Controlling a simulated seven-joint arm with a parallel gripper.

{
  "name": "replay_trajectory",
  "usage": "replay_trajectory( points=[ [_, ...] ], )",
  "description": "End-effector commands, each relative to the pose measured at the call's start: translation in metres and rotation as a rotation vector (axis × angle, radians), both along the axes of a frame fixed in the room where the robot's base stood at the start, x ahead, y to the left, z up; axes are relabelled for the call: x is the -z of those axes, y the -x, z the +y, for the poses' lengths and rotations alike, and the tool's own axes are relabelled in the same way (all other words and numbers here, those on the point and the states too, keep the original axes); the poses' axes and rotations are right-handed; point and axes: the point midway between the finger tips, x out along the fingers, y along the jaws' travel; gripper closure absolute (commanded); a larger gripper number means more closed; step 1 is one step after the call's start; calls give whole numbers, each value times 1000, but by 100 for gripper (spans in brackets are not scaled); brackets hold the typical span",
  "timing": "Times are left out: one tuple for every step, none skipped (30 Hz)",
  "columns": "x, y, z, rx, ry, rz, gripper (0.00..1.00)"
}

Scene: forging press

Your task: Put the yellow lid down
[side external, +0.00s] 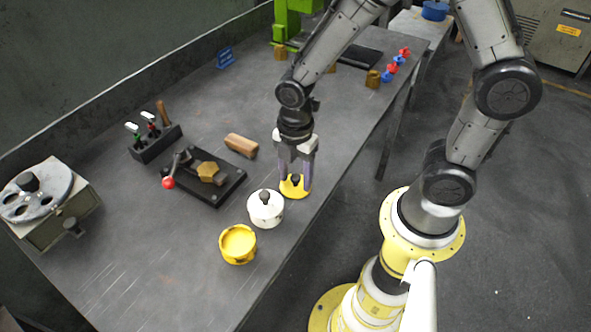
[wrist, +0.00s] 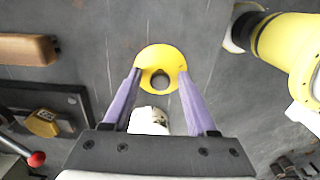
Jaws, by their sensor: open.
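The yellow lid (side external: 290,192) appears to lie flat on the bench, right of the white pot, with its dark knob up. It also shows in the wrist view (wrist: 158,55). My gripper (side external: 295,184) is just above the lid, pointing down. Its purple fingers are open on either side of the knob, with gaps visible in the wrist view (wrist: 160,76). The yellow pot (side external: 238,246) stands open near the bench's front edge. The white pot (side external: 264,213) has a white lid with a black knob; my gripper partly hides it in the wrist view (wrist: 150,115).
A black fixture (side external: 215,190) with a red-knobbed lever and a wooden block (side external: 241,145) are left of my gripper. A tool holder (side external: 155,143) and a dial machine (side external: 50,205) stand farther left. The bench behind my gripper is mostly clear.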

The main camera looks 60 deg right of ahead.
Motion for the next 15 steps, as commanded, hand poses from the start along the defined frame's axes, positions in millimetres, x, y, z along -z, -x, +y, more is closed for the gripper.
replay_trajectory(
  points=[
    [-2,-1,0,0,0,-2,42],
    [-4,-1,0,0,-1,-4,42],
    [-8,-1,0,0,-1,-4,42],
    [-11,-1,0,0,-1,-5,42],
    [-15,-1,0,0,-1,-6,42],
    [-22,-1,0,0,-1,-6,42],
    [-28,-1,0,0,-1,-7,42],
    [-34,-2,0,0,-1,-8,42],
    [-42,-2,0,0,-1,-8,42],
    [-49,-2,0,0,-1,-8,42],
    [-55,-1,0,0,-1,-8,42],
    [-64,-2,0,0,-2,-8,42],
    [-70,-2,0,0,-1,-8,42],
    [-76,-1,0,0,-1,-7,42],
    [-84,-1,0,0,-1,-7,42]
  ],
)
